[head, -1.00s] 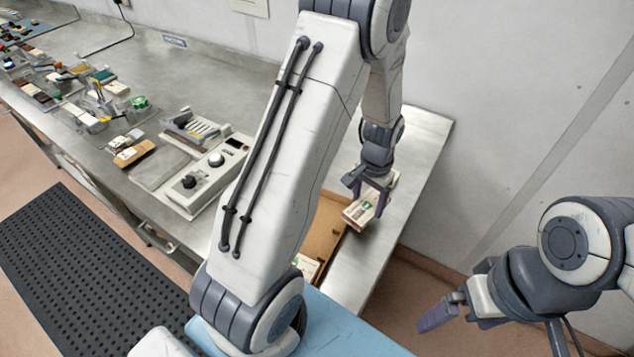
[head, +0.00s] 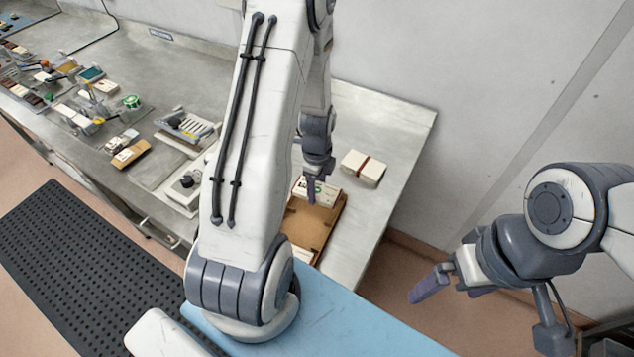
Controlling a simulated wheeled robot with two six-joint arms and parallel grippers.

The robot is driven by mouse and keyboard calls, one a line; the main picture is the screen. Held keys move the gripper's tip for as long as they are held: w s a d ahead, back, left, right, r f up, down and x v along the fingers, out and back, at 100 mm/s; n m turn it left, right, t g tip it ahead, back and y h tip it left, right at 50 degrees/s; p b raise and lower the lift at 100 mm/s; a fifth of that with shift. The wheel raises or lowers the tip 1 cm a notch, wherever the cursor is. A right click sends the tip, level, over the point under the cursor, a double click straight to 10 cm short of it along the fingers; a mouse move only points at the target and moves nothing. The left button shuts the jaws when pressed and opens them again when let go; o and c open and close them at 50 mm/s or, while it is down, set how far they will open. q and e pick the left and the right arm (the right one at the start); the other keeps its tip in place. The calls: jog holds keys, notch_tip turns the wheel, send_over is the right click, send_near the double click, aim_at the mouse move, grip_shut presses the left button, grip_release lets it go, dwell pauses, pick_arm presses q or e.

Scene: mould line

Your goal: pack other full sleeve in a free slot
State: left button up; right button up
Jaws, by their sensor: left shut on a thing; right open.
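My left gripper (head: 314,187) points down and is shut on a white sleeve (head: 328,195) with green and red marks. The sleeve is at the far end of the open brown cardboard carton (head: 318,224); I cannot tell whether it touches the carton floor. Another white sleeve (head: 302,254) shows at the carton's near end, partly hidden by my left arm. The carton's left side is hidden by the same arm. The middle of the carton shows bare cardboard. My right gripper (head: 448,286) is open and empty, off the table to the right.
A white box with a brown band (head: 362,168) lies on the metal table (head: 392,125) behind and right of the carton. A control unit (head: 185,190) stands left of my arm. Several small boxes and tools lie further left. The table's right strip is clear.

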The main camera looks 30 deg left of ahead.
pick_arm(q)
jog(key=b, duration=0.4)
send_over(316, 207)
jog(key=shift+d+f, duration=0.15)
jog(key=shift+f, duration=2.1)
jog(key=shift+f+b, duration=0.6)
jog(key=shift+f, duration=0.3)
jog(key=shift+f, duration=0.2)
jog(key=o, duration=1.2)
jog(key=shift+o, duration=0.2)
jog(key=shift+r, duration=0.15)
notch_tip(316, 207, up, 10)
jog(key=shift+r+b, duration=0.1)
jog(key=shift+b, duration=0.7)
